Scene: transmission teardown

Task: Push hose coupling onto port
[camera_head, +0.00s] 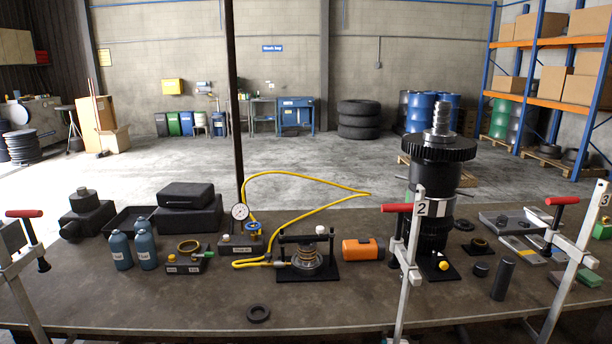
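A yellow hose (300,176) rises from the gauge block, loops right over the bench and comes back low at the left. Its lower end (250,263) lies just left of a dark press-like fixture (308,261), with a small metal piece at its tip that looks like the coupling (279,263). The gauge block (241,244) carries a round white dial (240,212) and a blue fitting (253,228). A small block (187,264) with a brass ring and a green fitting (207,254) stands left of it. I cannot tell which fitting is the port. My gripper is not in view.
The bench (180,306) is clear along its front except a black ring (258,313). A tall black gear assembly (433,190) stands right of centre behind a red-handled clamp (411,260). Blue bottles (121,251) stand left; an orange cylinder (362,249) lies right of the fixture.

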